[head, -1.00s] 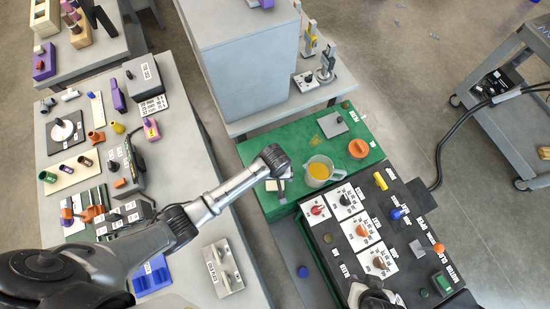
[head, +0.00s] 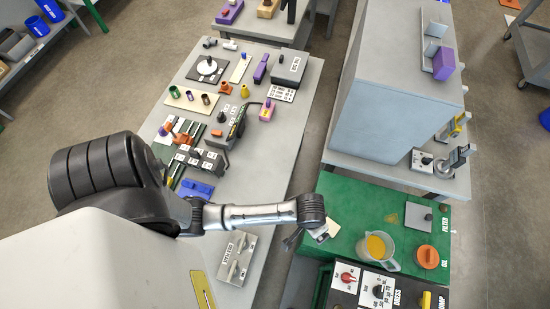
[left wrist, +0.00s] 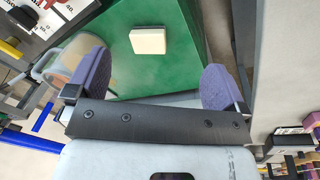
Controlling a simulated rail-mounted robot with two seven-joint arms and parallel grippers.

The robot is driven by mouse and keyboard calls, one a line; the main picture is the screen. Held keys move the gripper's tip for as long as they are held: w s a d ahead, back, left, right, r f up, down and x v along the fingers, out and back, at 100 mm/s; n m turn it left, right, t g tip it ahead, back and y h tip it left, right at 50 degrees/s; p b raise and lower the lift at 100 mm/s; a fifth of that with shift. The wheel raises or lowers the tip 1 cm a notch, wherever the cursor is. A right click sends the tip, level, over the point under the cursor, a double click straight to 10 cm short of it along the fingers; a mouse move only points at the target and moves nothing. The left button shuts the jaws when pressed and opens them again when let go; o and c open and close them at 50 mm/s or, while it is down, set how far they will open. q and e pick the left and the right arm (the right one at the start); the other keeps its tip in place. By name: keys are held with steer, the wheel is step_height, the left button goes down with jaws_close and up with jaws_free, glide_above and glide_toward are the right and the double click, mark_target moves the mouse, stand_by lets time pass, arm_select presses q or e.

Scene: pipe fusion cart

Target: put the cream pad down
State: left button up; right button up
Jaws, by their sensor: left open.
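The cream pad (left wrist: 148,40) is a small pale block on the green bench top (left wrist: 185,25) in the left wrist view. It lies beyond my open left gripper (left wrist: 152,75), between the lines of its two purple-grey fingers, touching neither. In the head view the pad (head: 333,228) shows as a pale patch beside my left gripper (head: 318,236), near the left edge of the green top (head: 345,195); my wrist partly covers that area. My right gripper is not in view.
A jug of orange liquid (head: 376,247) stands right of my left gripper. An orange knob (head: 428,257) and a grey plate (head: 418,217) are farther right. A control panel (head: 350,280) lies in front, and a tall grey cabinet (head: 395,95) stands behind.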

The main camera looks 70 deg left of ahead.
arm_select(q)
steer(key=s+a+r+m+t, duration=0.1)
steer(key=s+a+r+m, duration=0.1)
steer(key=s+a+r, duration=0.2)
steer(key=s+a+r+m+t+y, duration=0.1)
steer(key=s+a+r+m, duration=0.1)
steer(key=s, duration=0.6)
step_height(320, 180, up, 2)
steer(key=shift+a+r, duration=0.25)
steer(key=shift+a, duration=0.65)
